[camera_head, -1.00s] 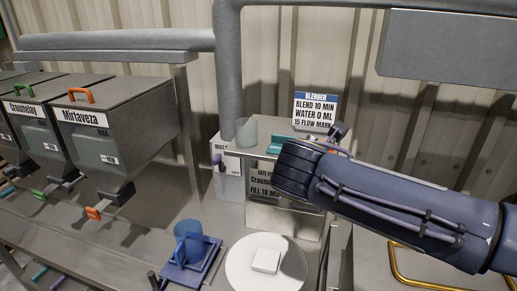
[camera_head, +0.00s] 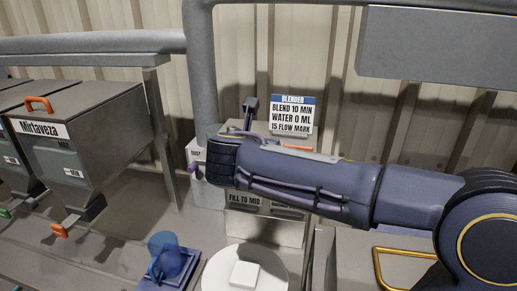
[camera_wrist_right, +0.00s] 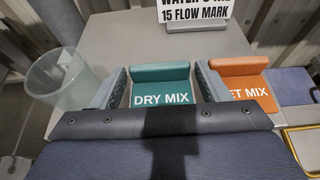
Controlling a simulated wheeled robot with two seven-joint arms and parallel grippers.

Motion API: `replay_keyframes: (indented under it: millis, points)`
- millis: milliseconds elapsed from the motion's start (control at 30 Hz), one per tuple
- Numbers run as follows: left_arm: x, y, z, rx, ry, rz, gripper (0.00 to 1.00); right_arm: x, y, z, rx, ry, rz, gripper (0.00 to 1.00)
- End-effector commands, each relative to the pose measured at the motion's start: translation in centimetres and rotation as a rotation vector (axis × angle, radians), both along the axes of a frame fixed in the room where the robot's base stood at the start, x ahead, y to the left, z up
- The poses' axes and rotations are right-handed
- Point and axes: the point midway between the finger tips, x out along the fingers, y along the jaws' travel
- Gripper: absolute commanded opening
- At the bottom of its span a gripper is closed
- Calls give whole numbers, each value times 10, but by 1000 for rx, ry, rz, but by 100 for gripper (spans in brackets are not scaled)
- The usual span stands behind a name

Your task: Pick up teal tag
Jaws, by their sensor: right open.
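The teal tag (camera_wrist_right: 160,88), marked "DRY MIX", lies on top of the grey blender box in the right wrist view, with a raised back edge. My right gripper (camera_wrist_right: 160,82) is open, with one finger at each side of the tag. I cannot tell whether the fingers touch it. In the head view my right arm comes in from the right over the box and hides the teal tag and the fingertips. My left gripper is not in view.
An orange tag (camera_wrist_right: 245,85) sits close to the right finger. A translucent cup (camera_wrist_right: 60,77) stands at the left. A blender sign (camera_head: 292,114) stands behind. A blue mug (camera_head: 165,255) and a round white plate (camera_head: 216,272) are below.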

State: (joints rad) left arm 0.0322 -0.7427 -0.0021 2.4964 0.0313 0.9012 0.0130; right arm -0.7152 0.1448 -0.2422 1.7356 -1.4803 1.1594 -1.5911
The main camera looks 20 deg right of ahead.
Motion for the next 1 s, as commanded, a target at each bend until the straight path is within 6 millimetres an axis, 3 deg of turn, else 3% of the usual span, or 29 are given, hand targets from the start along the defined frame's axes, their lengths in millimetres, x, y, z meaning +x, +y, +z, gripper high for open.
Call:
replay_keyframes:
  millis: [200,467,700,1000]
  points:
    - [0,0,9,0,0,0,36,23,-16,-9,-1,2,-1,69]
    - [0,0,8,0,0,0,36,26,-19,-11,1,1,0,69]
    - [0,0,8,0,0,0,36,25,-18,-11,1,1,0,42]
    - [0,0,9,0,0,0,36,25,-18,-9,1,0,0,41]
